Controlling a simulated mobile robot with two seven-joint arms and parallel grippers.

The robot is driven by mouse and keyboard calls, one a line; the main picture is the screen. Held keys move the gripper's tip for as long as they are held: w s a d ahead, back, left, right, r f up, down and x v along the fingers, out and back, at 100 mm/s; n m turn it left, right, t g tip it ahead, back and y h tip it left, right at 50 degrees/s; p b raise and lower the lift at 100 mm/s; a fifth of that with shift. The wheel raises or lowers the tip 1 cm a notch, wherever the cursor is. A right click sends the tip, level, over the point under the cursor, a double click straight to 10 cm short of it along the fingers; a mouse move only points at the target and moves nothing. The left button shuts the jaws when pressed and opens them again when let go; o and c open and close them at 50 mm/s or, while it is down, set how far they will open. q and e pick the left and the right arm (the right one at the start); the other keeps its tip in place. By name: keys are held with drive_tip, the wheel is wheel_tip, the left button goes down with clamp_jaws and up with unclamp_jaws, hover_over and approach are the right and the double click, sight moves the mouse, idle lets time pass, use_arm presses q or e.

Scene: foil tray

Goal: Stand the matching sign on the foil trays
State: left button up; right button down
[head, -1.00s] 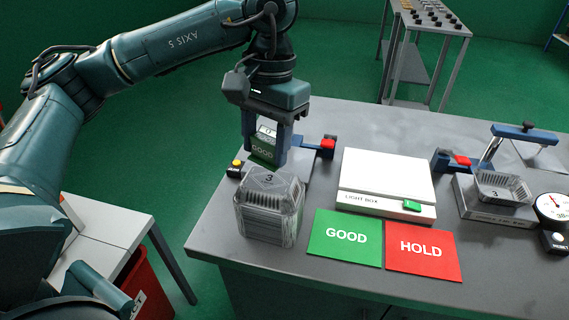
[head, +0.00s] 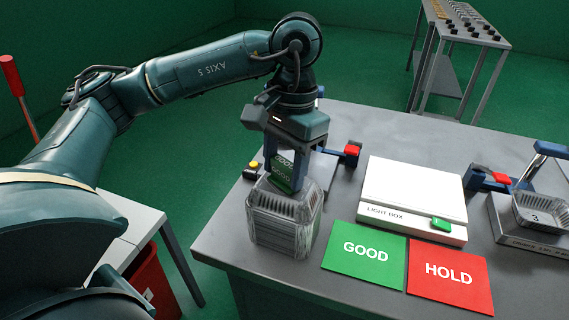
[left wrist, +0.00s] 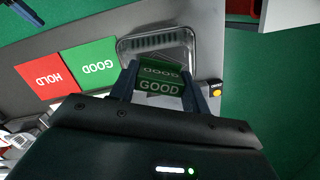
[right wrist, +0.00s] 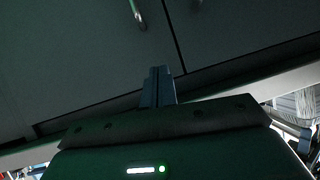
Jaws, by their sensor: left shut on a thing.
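My left gripper (head: 290,165) is shut on a green GOOD sign (head: 283,174), a folded tent shape with white letters. It holds the sign upright at the top of the clear stack of foil trays (head: 280,225) at the table's left end. In the left wrist view the sign (left wrist: 160,84) sits between the fingers, over the near part of the tray stack (left wrist: 148,43). I cannot tell whether the sign touches the top tray. My right gripper (right wrist: 158,86) shows only in the right wrist view, its fingers together and empty, before grey cabinet doors.
A green GOOD panel (head: 364,256) and a red HOLD panel (head: 449,283) lie flat right of the stack. Behind them is the white light box (head: 410,193). A yellow button (head: 253,164) is behind the stack.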

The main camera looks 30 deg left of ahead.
use_arm(q)
drive_tip(key=shift+f+b, duration=0.3)
drive_tip(key=shift+b, duration=0.1)
drive_tip(key=o, duration=0.9)
drive_tip(key=shift+r, duration=0.15)
use_arm(e)
drive_tip(key=shift+d+f, duration=0.1)
drive_tip(key=shift+f, duration=0.2)
use_arm(q)
drive_tip(key=shift+o, duration=0.2)
drive_tip(key=shift+r+p, duration=0.2)
drive_tip(key=shift+p, duration=0.2)
wheel_tip(320, 180, up, 12)
drive_tip(key=w+p, duration=0.1)
drive_tip(key=p, duration=0.1)
drive_tip(key=shift+w+d+p, duration=0.2)
drive_tip(key=shift+p, duration=0.15)
use_arm(e)
drive_tip(key=shift+s+d+r+n, duration=0.15)
drive_tip(key=shift+r+n, duration=0.25)
drive_tip(key=shift+r, duration=0.5)
use_arm(q)
drive_tip(key=shift+f, duration=0.1)
